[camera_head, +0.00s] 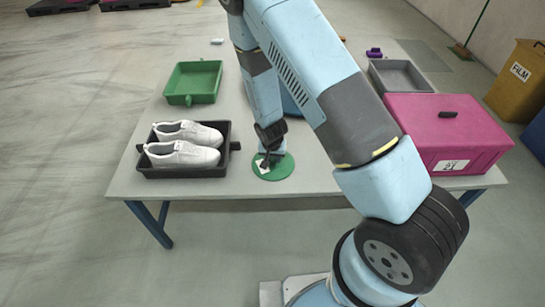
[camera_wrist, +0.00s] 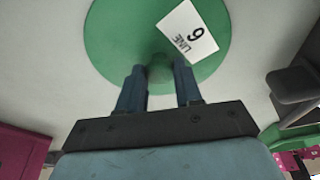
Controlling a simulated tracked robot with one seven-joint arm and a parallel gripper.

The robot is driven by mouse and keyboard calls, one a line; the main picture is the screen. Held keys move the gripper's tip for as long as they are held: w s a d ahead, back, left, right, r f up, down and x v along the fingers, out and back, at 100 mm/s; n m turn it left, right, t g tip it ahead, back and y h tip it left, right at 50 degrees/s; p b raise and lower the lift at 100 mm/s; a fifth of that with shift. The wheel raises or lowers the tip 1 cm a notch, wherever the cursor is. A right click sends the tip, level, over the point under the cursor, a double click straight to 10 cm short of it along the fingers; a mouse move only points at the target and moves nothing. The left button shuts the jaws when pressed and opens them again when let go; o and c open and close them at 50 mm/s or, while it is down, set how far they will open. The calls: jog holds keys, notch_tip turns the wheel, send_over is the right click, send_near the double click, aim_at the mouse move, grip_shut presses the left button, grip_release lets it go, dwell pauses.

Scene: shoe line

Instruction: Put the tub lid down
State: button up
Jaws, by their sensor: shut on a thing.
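The tub lid is a flat round green disc (camera_head: 281,171) with a white label, near the front edge of the table. It fills the top of the wrist view (camera_wrist: 115,40), where the label reads "LINE 6". My gripper (camera_head: 265,160) is over the lid from above, its fingers shut on the small grip at its middle; in the wrist view the two fingertips (camera_wrist: 158,78) stand on either side of that grip. The lid looks level. I cannot tell whether it touches the table or hangs just above it. A blue tub (camera_head: 289,101) is mostly hidden behind my arm.
The table (camera_head: 225,185) holds a black tray (camera_head: 190,172) with white shoes left of the lid, a green tray (camera_head: 193,83) behind it, a magenta box (camera_head: 440,130) at right and a grey tray (camera_head: 401,75) at back right. Bare table lies around the lid.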

jog(key=o, duration=1)
jog(key=shift+d, duration=0.1)
jog(key=shift+o, duration=0.2)
jog(key=shift+r, duration=0.1)
